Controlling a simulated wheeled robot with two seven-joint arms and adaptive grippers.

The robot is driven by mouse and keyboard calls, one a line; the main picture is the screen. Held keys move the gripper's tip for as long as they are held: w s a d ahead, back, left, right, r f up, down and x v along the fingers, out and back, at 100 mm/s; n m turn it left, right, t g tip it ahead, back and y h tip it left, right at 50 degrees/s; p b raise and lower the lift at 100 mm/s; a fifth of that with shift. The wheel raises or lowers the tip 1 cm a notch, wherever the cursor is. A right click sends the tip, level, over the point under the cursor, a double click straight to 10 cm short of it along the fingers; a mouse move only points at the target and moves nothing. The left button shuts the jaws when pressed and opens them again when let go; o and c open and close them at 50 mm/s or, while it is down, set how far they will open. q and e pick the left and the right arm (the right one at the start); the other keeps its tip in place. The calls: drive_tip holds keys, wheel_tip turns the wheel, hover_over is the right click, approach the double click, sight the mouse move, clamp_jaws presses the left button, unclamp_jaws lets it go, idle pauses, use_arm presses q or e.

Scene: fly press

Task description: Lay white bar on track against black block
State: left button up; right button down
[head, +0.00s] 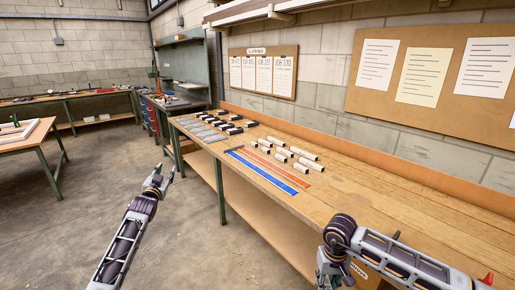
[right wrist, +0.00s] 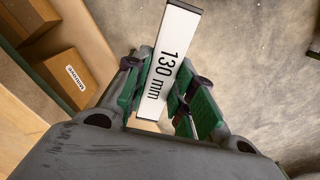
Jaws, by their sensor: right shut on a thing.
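A white bar (right wrist: 168,65) marked "130 mm", with dark ends, is held between the green fingers of my right gripper (right wrist: 160,98) in the right wrist view. In the head view my right gripper (head: 329,272) is low, in front of the bench edge, and I cannot make out the bar there. My left gripper (head: 160,179) is empty, its fingers apart, over the floor left of the bench. A blue strip (head: 266,174) and an orange strip (head: 283,166) lie side by side on the bench; I cannot tell which is the track. Several black blocks (head: 232,129) lie farther back.
Several other white bars (head: 305,164) lie on the bench (head: 375,205) beyond the strips. Grey pieces (head: 202,131) lie at its far left end. The bench top to the right is clear. A cardboard box (right wrist: 75,75) sits at left in the right wrist view.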

use_arm(q)
drive_tip(key=s+f+g, duration=0.2)
drive_tip(key=s+f, duration=0.2)
drive_tip(key=f, duration=1)
drive_tip(key=s+f+g, duration=0.2)
drive_tip(key=s+f, duration=0.2)
drive_tip(key=f, duration=1)
drive_tip(key=s+d+f+g, duration=0.1)
drive_tip(key=s+f+g, duration=0.1)
drive_tip(key=s+f, duration=0.75)
drive_tip(key=s+d+f+g, duration=0.1)
drive_tip(key=s+f+g, duration=0.35)
drive_tip(key=f, duration=0.85)
drive_tip(key=s+d+f+g, duration=0.1)
drive_tip(key=s+f, duration=0.7)
drive_tip(key=s, duration=0.5)
drive_tip(key=s+d+f+g, duration=0.1)
drive_tip(key=s+f, duration=0.8)
drive_tip(key=s, duration=0.3)
drive_tip(key=s+d+f+g, duration=0.1)
drive_tip(key=s+f, duration=0.3)
drive_tip(key=s, duration=0.9)
drive_tip(key=s+d+f+g, duration=0.1)
drive_tip(key=s+f+g, duration=0.2)
drive_tip(key=s, duration=1.1)
drive_tip(key=shift+s+d+f+n, duration=0.25)
drive_tip(key=shift+f+n, duration=0.05)
drive_tip(key=shift+f, duration=0.1)
